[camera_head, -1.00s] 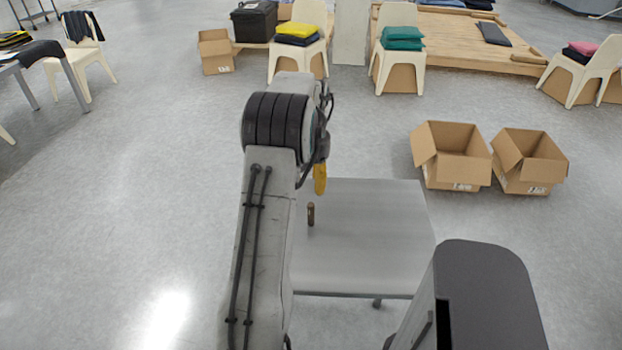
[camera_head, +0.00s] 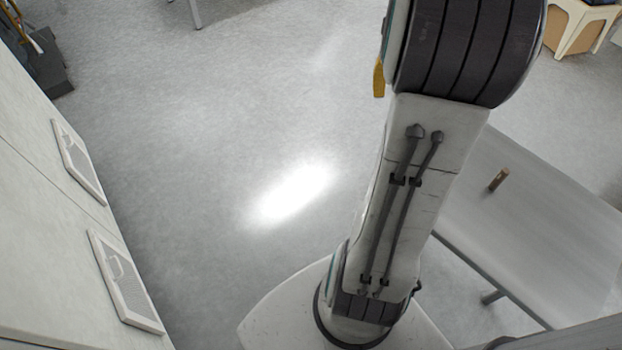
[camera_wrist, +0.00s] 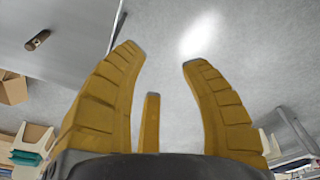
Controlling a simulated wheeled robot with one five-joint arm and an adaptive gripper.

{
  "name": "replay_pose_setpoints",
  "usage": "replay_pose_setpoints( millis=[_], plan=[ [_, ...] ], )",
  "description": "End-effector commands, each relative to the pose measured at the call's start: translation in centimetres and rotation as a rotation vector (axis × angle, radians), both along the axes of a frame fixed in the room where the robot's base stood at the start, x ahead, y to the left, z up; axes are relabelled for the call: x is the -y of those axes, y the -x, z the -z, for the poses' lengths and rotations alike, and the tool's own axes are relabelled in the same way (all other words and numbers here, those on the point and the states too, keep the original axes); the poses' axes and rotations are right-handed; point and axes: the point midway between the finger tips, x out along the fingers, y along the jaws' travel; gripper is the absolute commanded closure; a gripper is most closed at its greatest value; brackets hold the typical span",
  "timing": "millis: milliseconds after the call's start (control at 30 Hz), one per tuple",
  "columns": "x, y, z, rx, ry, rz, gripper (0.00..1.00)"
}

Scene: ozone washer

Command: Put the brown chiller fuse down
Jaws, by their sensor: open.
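The brown fuse (camera_head: 498,180) stands upright, by its look, on the grey metal table (camera_head: 540,240), near the table's left side. In the wrist view the brown fuse (camera_wrist: 38,41) shows at the upper left on the table (camera_wrist: 85,22). My gripper (camera_wrist: 160,58) has yellow fingers spread apart with nothing between them. It is over bare floor, off the table's edge and apart from the fuse. In the head view only a yellow fingertip (camera_head: 379,78) shows beside my arm; the rest of the gripper is hidden.
A pale cabinet wall with vents (camera_head: 125,285) runs along the left. Open grey floor (camera_head: 220,130) lies between it and my arm. A cream chair (camera_head: 578,22) stands at the upper right. The wrist view shows a cardboard box (camera_wrist: 12,85) at left.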

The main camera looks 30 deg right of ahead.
Motion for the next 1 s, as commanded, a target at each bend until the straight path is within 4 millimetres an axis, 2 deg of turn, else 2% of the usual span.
replay_pose_setpoints(
  millis=[33,200,300,400,500,633,800,1000],
  plan=[
    [-3.4,-0.8,-0.6,0.016,0.013,-0.075,0.59],
    [-12.8,-0.8,-1.1,0.065,0.039,-0.278,0.59],
    [-17.3,0.4,-0.8,0.096,0.047,-0.389,0.59],
    [-20.8,2.0,-0.3,0.124,0.051,-0.485,0.59],
    [-23.2,3.6,0.4,0.147,0.052,-0.564,0.59],
    [-25.1,5.2,1.2,0.169,0.05,-0.636,0.59],
    [-26.2,6.3,1.8,0.184,0.047,-0.683,0.59],
    [-26.4,6.5,1.9,0.186,0.046,-0.691,0.59]
  ],
)
